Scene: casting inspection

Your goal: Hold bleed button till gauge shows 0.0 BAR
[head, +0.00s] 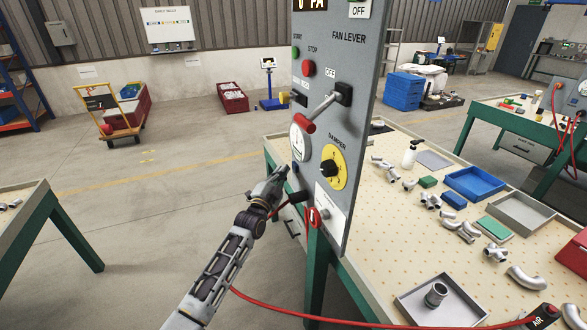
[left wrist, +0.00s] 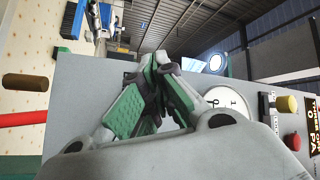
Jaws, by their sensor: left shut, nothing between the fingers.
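The grey control panel (head: 335,110) stands upright at the table's near edge. Its white round gauge (head: 299,143) sits on the left part of the face; its reading is too small to make out. A small dark blue button (head: 296,168), which looks like the bleed button, shows below the gauge. My left gripper (head: 283,174) is shut and empty, its fingertips close to the panel just under the gauge. I cannot tell whether they touch the button. In the left wrist view the shut fingers (left wrist: 160,72) hide the button and part of the gauge (left wrist: 222,97). My right gripper is out of view.
A red-handled lever (head: 308,126) juts out above the gauge. The yellow damper dial (head: 334,167) is at its right. A red hose (head: 330,318) crosses below. Pipe fittings and trays lie on the table (head: 400,235). Open floor lies left of the panel.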

